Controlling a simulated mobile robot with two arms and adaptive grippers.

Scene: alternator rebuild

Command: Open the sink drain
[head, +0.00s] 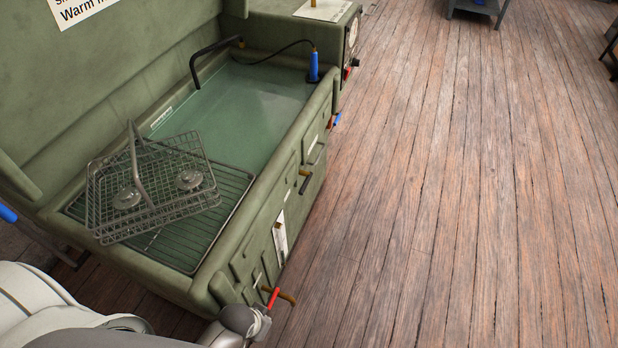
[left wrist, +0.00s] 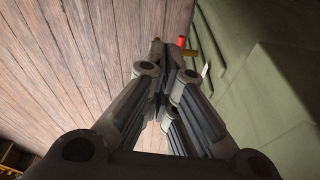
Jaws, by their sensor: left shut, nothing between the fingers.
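The sink (head: 230,105) is a green washing cabinet with greenish liquid standing in its basin. Low on its front, near the left end, a brass valve spout (head: 288,298) with a red lever (head: 273,297) sticks out. In the left wrist view the red lever (left wrist: 181,42) and brass spout (left wrist: 191,53) show just beyond my fingers, to the right. My left gripper (left wrist: 158,50) is shut and empty, close to the valve. Whether it touches the lever, I cannot tell. In the head view my left arm covers part of the area below the valve. My right gripper is out of view.
A wire basket (head: 150,190) with round metal parts rests tilted on the rack (head: 215,220) at the basin's near end. A black spout (head: 215,48) and a blue-handled brush (head: 313,68) are at the far end. The wooden floor (head: 450,200) to the right is clear.

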